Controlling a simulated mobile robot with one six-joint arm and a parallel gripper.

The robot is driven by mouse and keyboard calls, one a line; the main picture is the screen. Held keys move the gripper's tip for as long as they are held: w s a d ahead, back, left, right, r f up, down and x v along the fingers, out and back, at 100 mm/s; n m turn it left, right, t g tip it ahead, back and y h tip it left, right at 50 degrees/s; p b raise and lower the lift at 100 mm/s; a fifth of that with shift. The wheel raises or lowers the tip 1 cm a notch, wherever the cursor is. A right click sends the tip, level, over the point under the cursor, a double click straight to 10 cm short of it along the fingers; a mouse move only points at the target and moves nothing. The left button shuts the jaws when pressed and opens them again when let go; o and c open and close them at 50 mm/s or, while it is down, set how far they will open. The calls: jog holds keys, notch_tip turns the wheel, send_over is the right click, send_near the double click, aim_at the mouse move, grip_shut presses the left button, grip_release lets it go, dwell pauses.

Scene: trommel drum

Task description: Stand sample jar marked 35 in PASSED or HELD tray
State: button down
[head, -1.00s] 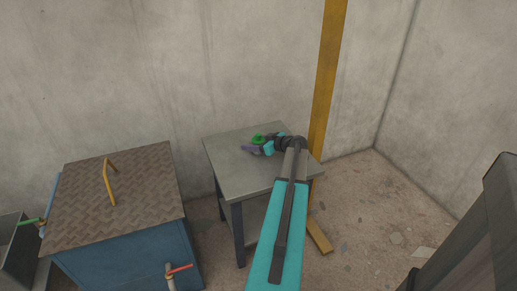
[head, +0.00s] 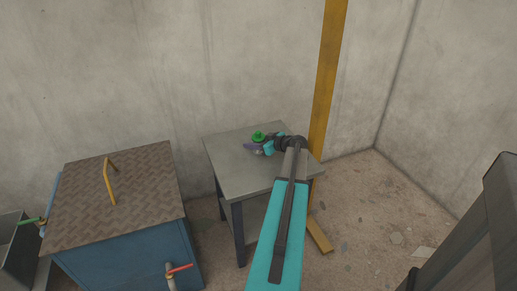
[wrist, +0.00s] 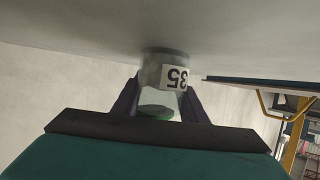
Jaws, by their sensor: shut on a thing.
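The sample jar has a green lid (head: 258,135) in the head view, over the grey table. In the wrist view, which is upside down, the clear jar (wrist: 158,70) carries a white label reading 35. My gripper (head: 255,147) is shut on the jar, with dark purple fingers on both sides of it (wrist: 160,98). The jar looks upright, its base at or very near the grey table top; I cannot tell if it touches. No PASSED or HELD tray is visible in either view.
The grey table (head: 225,165) stands against the concrete wall, its left part clear. A yellow post (head: 325,80) rises just behind its right side. A blue cabinet (head: 130,260) with a brown patterned top and yellow handle (head: 108,182) stands to the left.

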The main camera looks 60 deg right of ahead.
aim_at(258, 137)
jog(key=shift+r, duration=0.1)
jog(key=shift+r, duration=1.55)
jog(key=shift+s+a+r, duration=0.15)
jog(key=shift+s+a, duration=0.05)
jog(key=shift+s, duration=0.05)
jog(key=s+a, duration=0.3)
jog(key=s, duration=0.1)
jog(key=s+a+r, duration=0.1)
jog(key=s+a, duration=0.1)
jog(key=s, duration=0.2)
jog(key=s+a+b, duration=0.1)
jog(key=s+a, duration=0.2)
jog(key=s, duration=0.1)
jog(key=shift+s+a+r, duration=0.2)
jog(key=shift+s+a, duration=0.15)
jog(key=shift+r, duration=0.15)
notch_tip(258, 137, up, 10)
jog(key=p, duration=1)
jog(key=shift+s, duration=0.1)
